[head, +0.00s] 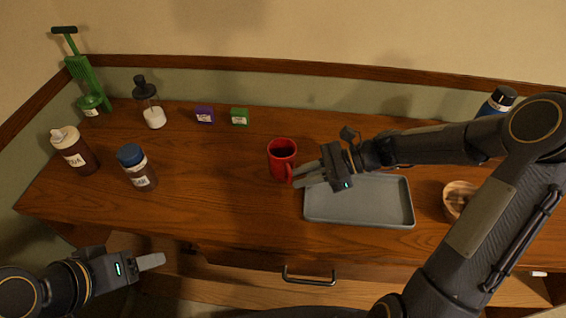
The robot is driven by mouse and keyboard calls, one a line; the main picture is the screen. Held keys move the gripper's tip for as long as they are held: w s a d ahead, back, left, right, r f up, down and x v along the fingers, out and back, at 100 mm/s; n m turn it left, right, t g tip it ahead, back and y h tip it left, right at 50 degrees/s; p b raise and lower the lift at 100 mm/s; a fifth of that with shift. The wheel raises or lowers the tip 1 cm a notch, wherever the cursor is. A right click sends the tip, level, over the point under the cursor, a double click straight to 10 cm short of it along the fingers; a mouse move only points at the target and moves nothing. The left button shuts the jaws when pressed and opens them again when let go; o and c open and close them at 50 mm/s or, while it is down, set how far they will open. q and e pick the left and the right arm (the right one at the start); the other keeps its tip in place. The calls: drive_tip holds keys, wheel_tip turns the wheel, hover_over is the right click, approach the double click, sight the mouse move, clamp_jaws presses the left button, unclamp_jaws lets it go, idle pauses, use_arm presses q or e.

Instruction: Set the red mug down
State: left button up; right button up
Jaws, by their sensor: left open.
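The red mug (281,153) stands upright near the middle of the wooden counter, just left of the grey tray. Its handle points toward the front right. My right gripper (305,177) reaches in from the right, with its fingertips at the mug's handle. I cannot tell whether the fingers press on the handle, or whether the mug's base touches the counter. My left gripper (152,261) is open and empty, in front of the counter at the lower left, well away from the mug.
The grey tray (360,217) is empty, partly under my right gripper. A wooden bowl (452,201) stands right of it. Counter left of the mug is clear.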

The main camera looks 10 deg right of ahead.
sight(290, 182)
drive_tip(key=x, duration=0.3)
drive_tip(key=shift+w+a+f, duration=0.1)
drive_tip(key=shift+a+f, duration=0.15)
drive_tip(key=shift+a, duration=0.05)
clamp_jaws()
drive_tip(key=shift+r, duration=0.1)
wheel_tip(290, 182, up, 18)
drive_tip(key=p, duration=0.1)
idle(0.4)
